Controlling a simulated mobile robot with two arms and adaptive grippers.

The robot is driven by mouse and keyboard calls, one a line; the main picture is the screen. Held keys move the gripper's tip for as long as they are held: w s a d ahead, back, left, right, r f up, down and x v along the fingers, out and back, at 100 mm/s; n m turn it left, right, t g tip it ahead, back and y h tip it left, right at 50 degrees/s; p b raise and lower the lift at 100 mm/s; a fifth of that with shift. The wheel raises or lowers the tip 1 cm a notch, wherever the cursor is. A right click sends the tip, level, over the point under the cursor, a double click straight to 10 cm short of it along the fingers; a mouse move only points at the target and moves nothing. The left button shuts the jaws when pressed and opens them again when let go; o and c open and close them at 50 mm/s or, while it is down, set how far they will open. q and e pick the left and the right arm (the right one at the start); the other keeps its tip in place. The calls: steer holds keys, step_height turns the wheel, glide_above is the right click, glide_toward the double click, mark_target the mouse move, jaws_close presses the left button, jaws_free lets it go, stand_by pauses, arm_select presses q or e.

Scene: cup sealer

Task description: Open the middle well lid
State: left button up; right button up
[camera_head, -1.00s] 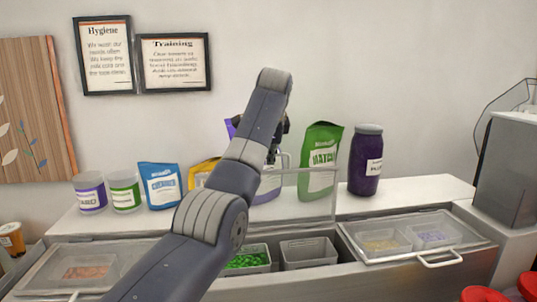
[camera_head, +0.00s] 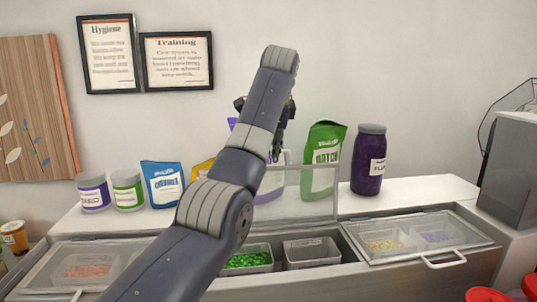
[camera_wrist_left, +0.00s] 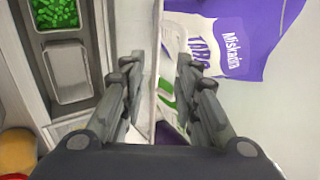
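The middle well lid (camera_head: 318,208) is a clear panel standing raised at the back of the middle well, partly hidden by my left arm. Below it, the open well shows a tub of green pieces (camera_head: 248,260) and an empty-looking grey tub (camera_head: 312,252). My left gripper (camera_head: 283,115) is high above the counter, mostly hidden behind its own arm. In the left wrist view, its fingers (camera_wrist_left: 157,68) are apart, one on each side of the lid's edge (camera_wrist_left: 153,95). I cannot tell whether they touch it. My right gripper is not in view.
The left well lid (camera_head: 60,262) and right well lid (camera_head: 420,236) lie closed. Jars, pouches including a green one (camera_head: 322,160), and a dark purple jar (camera_head: 369,165) stand on the ledge behind. A grey machine (camera_head: 512,165) stands at right.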

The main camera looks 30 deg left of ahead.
arm_select(q)
steer(key=v, duration=0.6)
steer(key=shift+s+d+r, duration=0.15)
steer(key=shift+s+r, duration=0.05)
steer(key=shift+w, duration=0.1)
